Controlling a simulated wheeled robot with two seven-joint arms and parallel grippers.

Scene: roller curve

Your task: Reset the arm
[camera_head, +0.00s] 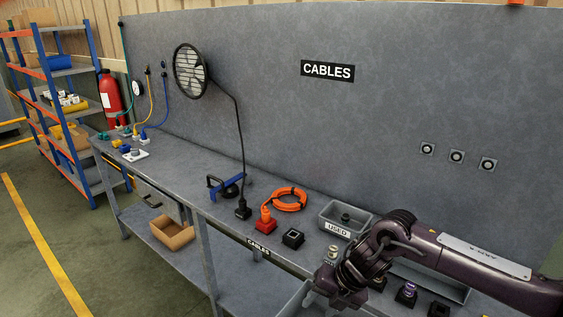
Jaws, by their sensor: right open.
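My right arm (480,262) comes in from the right, bends near the used bin and points down at the front edge of the workbench. My right gripper (342,288) is at its lower end, dark and small in the view; its fingertips are hard to make out. It is open, and I see nothing held in it. My left gripper is not in view.
The grey workbench (205,180) holds an orange cable coil (290,199), a red socket block (266,225), a black block (293,238), a blue-handled clamp (228,187) and a bin marked USED (338,229).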

